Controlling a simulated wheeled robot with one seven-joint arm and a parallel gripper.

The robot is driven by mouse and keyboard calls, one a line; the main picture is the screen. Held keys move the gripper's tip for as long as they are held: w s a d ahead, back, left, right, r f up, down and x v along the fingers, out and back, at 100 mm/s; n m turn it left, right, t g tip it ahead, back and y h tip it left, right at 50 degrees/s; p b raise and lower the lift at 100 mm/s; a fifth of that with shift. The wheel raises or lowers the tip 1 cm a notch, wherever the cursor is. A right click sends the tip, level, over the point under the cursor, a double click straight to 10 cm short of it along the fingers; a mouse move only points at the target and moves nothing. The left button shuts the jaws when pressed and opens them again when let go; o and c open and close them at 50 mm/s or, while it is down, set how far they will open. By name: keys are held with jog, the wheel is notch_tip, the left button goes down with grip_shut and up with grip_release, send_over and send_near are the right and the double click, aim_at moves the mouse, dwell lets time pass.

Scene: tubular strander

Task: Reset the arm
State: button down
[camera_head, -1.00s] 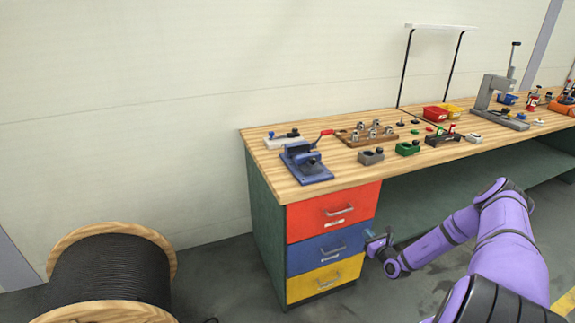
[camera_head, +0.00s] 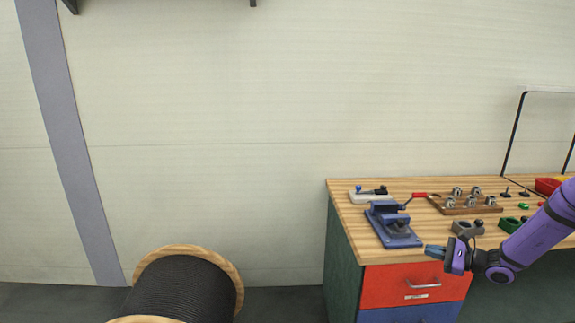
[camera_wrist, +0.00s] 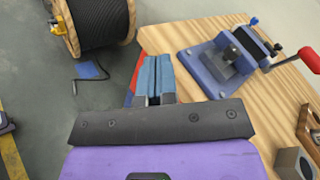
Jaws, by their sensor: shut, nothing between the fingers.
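My gripper (camera_head: 435,252) is at the end of my purple arm, at the right of the head view. It shows in front of the workbench's left end, near the bench top's front edge and the red drawer. In the wrist view its blue fingers (camera_wrist: 153,80) are together with nothing between them. The wooden bench top (camera_wrist: 195,40) lies behind and to the right of the fingers there. The blue vise-like device with a red handle (camera_wrist: 225,65) stands on it, apart from my gripper.
The workbench (camera_head: 343,260) has a red drawer (camera_head: 390,285) and a blue drawer under it. A wooden block with metal pieces (camera_head: 465,205) and small tools stand on top. A cable reel (camera_head: 185,285) stands on the floor at left.

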jog(key=s+a+r+n+g+h, duration=0.2)
jog(key=s+a+r+n+g, duration=0.35)
jog(key=r, duration=0.55)
jog(key=s+a+r+n+g+h, duration=0.25)
jog(key=s+a+r+n, duration=0.35)
jog(key=s+a+r, duration=0.4)
jog(key=s+r+n+t+h, duration=0.1)
jog(key=s+r, duration=0.3)
jog(key=s, duration=0.4)
jog(key=s+d+r+n+t+h, duration=0.1)
jog(key=s+r+n+h, duration=0.3)
jog(key=s, duration=0.3)
jog(key=s+r+n+t+h, duration=0.1)
jog(key=s+r+n+h, duration=0.1)
jog(key=s+r, duration=0.3)
jog(key=shift+s+d+r+n+h, duration=0.3)
jog(key=shift+s+h, duration=0.45)
jog(key=shift+s, duration=1.05)
jog(key=shift+a, duration=0.1)
